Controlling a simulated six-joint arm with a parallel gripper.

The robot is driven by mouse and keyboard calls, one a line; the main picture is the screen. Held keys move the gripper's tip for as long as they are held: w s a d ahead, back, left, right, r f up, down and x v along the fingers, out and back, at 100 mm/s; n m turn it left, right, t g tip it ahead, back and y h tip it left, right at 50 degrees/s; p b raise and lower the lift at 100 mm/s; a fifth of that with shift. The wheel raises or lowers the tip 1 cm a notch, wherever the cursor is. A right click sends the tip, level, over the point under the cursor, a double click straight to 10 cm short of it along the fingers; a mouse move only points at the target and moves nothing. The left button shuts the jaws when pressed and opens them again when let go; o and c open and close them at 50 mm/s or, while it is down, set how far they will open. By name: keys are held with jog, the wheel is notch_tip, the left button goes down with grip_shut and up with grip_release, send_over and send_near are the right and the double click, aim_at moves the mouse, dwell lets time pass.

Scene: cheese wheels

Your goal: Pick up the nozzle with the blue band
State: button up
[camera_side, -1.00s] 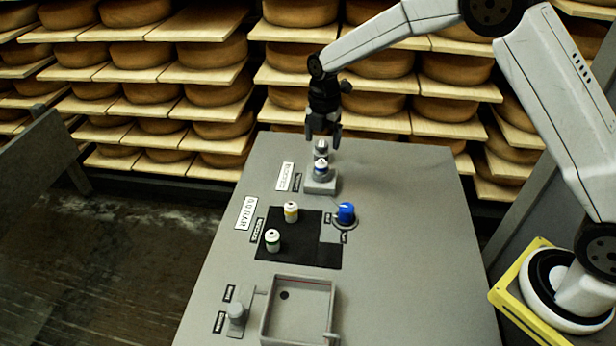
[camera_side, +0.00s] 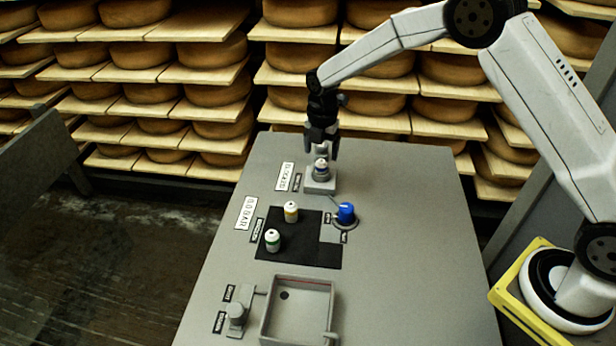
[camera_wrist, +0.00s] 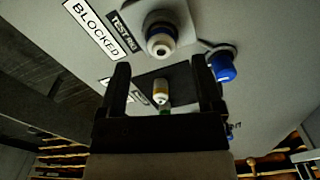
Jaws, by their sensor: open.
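The nozzle with the blue band (camera_side: 320,167) stands upright on a grey block (camera_side: 321,185) at the far end of the table. My gripper (camera_side: 322,152) is open and empty, pointing down just above and behind the blue-banded nozzle in the side view. In the wrist view the two fingers of my gripper (camera_wrist: 163,75) are spread apart. I cannot tell whether a finger touches the nozzle.
A yellow-banded nozzle (camera_side: 291,212) and a green-banded nozzle (camera_side: 273,240) stand on a black mat (camera_side: 310,251). A blue knob (camera_side: 346,213) is right of the mat. An open grey tray (camera_side: 300,311) and a small grey fixture (camera_side: 236,314) are nearer the front. The table's right side is clear.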

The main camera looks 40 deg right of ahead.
aim_at(321, 161)
jog(key=shift+d+f, duration=0.1)
jog(key=shift+f, duration=2.1)
grip_shut()
